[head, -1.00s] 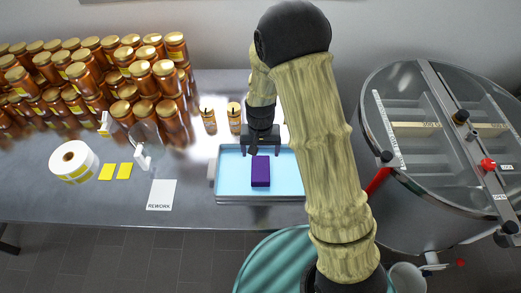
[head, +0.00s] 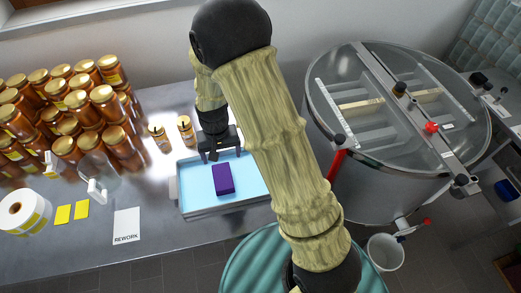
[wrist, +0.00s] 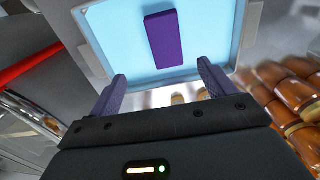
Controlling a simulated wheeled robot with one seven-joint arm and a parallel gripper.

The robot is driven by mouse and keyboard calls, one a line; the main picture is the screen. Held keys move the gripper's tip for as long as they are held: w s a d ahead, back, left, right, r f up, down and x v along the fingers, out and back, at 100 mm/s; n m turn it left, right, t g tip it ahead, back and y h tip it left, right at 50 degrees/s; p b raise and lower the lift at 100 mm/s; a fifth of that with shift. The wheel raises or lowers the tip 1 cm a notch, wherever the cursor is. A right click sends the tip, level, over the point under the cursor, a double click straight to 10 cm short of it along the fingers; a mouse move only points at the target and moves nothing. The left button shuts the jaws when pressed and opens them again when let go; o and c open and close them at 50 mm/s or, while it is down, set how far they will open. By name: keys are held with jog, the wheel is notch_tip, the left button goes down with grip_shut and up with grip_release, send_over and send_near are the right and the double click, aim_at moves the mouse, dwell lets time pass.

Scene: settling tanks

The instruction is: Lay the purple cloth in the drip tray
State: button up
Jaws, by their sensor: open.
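The purple cloth (head: 223,179) is a folded block lying flat on the light blue floor of the drip tray (head: 195,189), which stands on the metal bench. In the wrist view the cloth (wrist: 166,40) lies inside the tray (wrist: 112,38), clear of the tray walls. My gripper (head: 221,156) is over the tray's back edge, behind the cloth. In the wrist view its two fingers (wrist: 160,88) are spread apart with nothing between them, and the cloth is beyond the fingertips and not touched by them.
Stacked amber jars (head: 75,120) fill the bench's left back. Two small jars (head: 184,129) stand behind the tray. A label roll (head: 22,212), yellow labels (head: 72,212) and a REWORK card (head: 126,226) lie left. A round steel tank (head: 350,170) stands right.

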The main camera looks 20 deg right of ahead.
jog(key=s+d+r+t, duration=0.2)
jog(key=s+d+r, duration=1)
jog(key=r, duration=0.1)
jog(key=shift+s+d, duration=0.15)
jog(key=shift+s, duration=0.05)
dwell(0.6)
